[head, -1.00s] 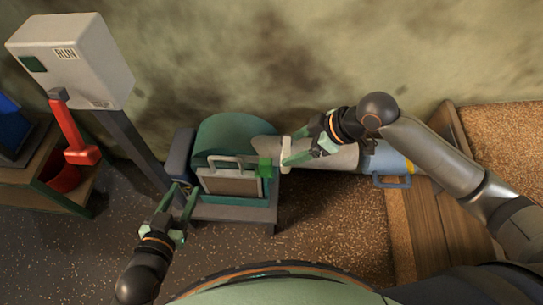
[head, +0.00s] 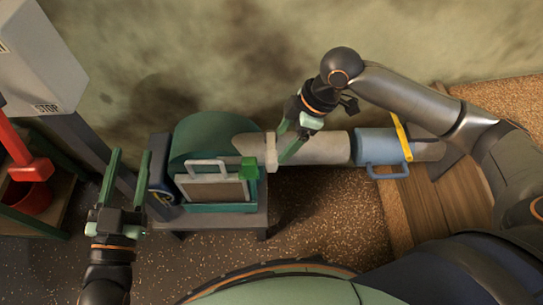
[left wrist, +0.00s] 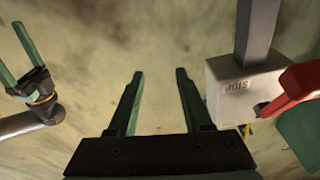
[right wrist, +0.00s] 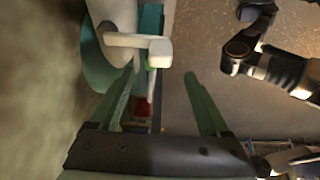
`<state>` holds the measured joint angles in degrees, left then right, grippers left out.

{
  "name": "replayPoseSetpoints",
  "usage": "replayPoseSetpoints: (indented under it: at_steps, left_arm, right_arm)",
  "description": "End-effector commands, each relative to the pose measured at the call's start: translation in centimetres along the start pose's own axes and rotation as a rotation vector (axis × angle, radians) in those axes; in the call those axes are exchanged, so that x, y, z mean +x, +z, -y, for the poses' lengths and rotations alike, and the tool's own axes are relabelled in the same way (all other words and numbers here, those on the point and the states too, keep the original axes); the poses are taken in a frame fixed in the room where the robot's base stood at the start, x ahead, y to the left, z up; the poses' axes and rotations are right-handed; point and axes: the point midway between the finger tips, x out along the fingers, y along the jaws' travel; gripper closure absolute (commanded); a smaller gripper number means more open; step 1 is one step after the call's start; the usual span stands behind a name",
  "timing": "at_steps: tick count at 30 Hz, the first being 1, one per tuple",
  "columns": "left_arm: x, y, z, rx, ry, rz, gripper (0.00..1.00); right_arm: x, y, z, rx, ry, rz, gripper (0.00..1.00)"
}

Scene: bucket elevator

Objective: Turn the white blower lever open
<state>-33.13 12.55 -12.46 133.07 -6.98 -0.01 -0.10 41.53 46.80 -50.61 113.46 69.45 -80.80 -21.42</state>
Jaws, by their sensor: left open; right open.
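The white lever (head: 271,151) stands across the grey pipe at the outlet of the green blower (head: 205,137). It also shows in the right wrist view (right wrist: 159,52), ahead of the fingers and slightly left of their middle. My right gripper (head: 287,140) is open just right of the lever, above the pipe. In its wrist view (right wrist: 159,74) nothing is between the fingers; whether a finger touches the lever cannot be told. My left gripper (head: 129,157) is open and empty, left of the blower, fingers pointing towards the wall.
A grey RUN/STOP box (head: 45,70) with a red handle (head: 30,168) stands at the left. A blue sleeve with a handle (head: 387,171) and a yellow lever (head: 402,138) are on the pipe further right. A wooden bin of grain (head: 510,110) lies at the right.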

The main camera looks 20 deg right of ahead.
Motion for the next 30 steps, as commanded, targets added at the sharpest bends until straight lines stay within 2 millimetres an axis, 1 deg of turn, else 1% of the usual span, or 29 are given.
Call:
replayPoseSetpoints:
  at_steps: [1, 8, 12, 18, 21, 24, 30]
  left_arm:
    - [0.1, -0.9, 0.1, 0.014, 0.000, -0.046, 0.50]
    - [-0.3, -6.0, 0.2, 0.072, 0.003, -0.252, 0.50]
    - [-1.0, -9.0, 0.1, 0.109, 0.008, -0.376, 0.50]
    - [-2.3, -12.5, -0.2, 0.153, 0.017, -0.528, 0.50]
    - [-2.9, -13.6, -0.3, 0.167, 0.021, -0.579, 0.50]
    - [-3.2, -14.3, -0.5, 0.177, 0.023, -0.611, 0.50]
    - [-3.4, -14.7, -0.5, 0.182, 0.025, -0.628, 0.50]
  right_arm:
    - [0.8, 0.1, 0.1, 0.000, -0.002, -0.001, 0.20]
    - [3.3, 0.1, 0.1, 0.000, -0.002, 0.000, 0.20]
    - [4.8, 0.1, 0.1, 0.000, -0.002, 0.000, 0.20]
    - [6.5, 0.0, 0.1, -0.001, 0.000, 0.000, 0.20]
    - [7.0, 0.0, 0.0, 0.000, 0.000, 0.000, 0.20]
    - [7.3, 0.0, 0.0, -0.001, 0.000, 0.000, 0.20]
    - [7.5, 0.0, 0.0, -0.001, 0.001, 0.000, 0.20]
